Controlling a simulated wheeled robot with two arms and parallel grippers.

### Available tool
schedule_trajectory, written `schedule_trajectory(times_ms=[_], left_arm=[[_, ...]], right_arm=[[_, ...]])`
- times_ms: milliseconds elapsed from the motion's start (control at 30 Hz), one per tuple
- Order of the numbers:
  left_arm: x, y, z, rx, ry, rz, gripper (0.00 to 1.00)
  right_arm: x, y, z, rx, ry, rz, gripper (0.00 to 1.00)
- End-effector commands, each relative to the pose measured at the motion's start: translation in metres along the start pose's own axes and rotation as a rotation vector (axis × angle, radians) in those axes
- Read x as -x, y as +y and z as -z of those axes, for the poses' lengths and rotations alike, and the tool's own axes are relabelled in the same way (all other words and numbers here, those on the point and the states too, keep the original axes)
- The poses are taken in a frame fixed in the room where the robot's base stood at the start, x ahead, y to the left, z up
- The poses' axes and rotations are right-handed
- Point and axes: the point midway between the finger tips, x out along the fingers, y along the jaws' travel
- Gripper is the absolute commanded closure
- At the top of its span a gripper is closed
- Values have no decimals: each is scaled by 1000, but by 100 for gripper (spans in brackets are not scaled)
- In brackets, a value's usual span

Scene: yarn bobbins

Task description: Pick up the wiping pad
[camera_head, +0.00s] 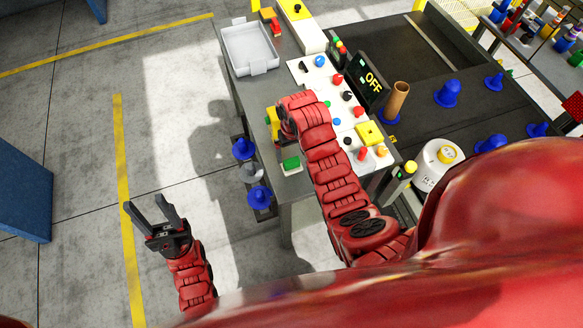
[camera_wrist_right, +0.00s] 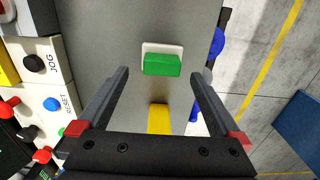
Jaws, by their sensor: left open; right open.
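The wiping pad (camera_head: 291,165), a small block with a green top and a white base, lies on the grey table near its front edge. It also shows in the right wrist view (camera_wrist_right: 161,65), ahead and between the finger lines. My right gripper (camera_wrist_right: 159,74) is open and empty, its two fingers reaching toward the pad from either side. In the head view its fingers are mostly hidden behind my own wrist. My left gripper (camera_head: 146,204) is open and empty, over the floor left of the table.
A yellow object (camera_wrist_right: 158,118) lies between my right fingers, nearer the palm. A control panel (camera_head: 345,118) with coloured buttons lines the table's right side. A white tray (camera_head: 230,60) sits at the far end.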

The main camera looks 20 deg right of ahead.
Motion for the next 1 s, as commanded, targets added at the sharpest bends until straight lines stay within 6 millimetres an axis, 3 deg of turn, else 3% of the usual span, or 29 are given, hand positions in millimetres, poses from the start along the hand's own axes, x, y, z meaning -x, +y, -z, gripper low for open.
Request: schedule_trajectory(times_ms=[233,433,700,1000], left_arm=[[-13,-1,2,0,0,0,50],[-29,-1,5,0,-1,0,50],[-34,-2,6,0,0,0,50],[-33,-2,6,0,0,0,50]], right_arm=[[-9,-1,0,0,-1,-1,0],[-30,-4,1,1,-3,-1,0],[-52,-3,3,0,3,0,0],[-55,-3,3,0,4,0,0]])
